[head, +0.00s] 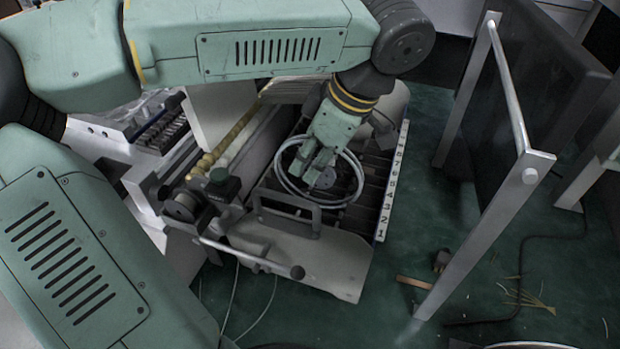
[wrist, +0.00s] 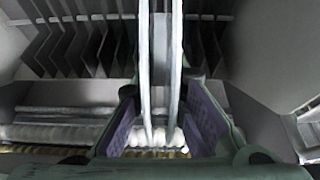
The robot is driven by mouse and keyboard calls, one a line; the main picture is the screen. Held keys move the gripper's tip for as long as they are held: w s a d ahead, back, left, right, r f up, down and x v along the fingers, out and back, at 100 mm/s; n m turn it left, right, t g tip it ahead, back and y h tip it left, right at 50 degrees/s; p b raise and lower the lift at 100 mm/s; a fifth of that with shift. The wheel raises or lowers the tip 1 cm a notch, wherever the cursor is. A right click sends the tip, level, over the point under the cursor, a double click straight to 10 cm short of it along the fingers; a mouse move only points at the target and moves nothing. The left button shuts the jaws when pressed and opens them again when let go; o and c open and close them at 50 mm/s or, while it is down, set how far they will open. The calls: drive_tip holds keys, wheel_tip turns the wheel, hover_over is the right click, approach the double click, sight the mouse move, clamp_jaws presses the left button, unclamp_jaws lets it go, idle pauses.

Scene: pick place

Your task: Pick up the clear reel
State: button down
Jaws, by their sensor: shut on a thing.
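The clear reel (head: 354,190) shows in the head view as two pale, thin rings around my gripper (head: 322,172), over the slotted rack. In the wrist view the reel (wrist: 176,70) is seen edge-on as two thin upright rims, standing between the fingers of my gripper (wrist: 165,140). My gripper is shut on the reel. The reel's hub and lower part are partly hidden by the fingers. I cannot tell whether the reel still touches the rack.
The slotted rack (head: 372,212) has dark dividers and a numbered white strip (head: 392,185) on its right. A grey handle (head: 290,208) stands in front of it. A metal frame (head: 485,235) with a dark panel stands at the right. Green floor (head: 420,200) lies clear between them.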

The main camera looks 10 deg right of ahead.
wheel_tip(320, 180, up, 11)
drive_tip(key=shift+f+p, duration=0.15)
drive_tip(key=shift+p, duration=0.6)
drive_tip(key=r+p, duration=0.3)
drive_tip(key=shift+s+r+p, duration=0.25)
drive_tip(key=shift+r+p, duration=0.05)
drive_tip(key=shift+p, duration=0.05)
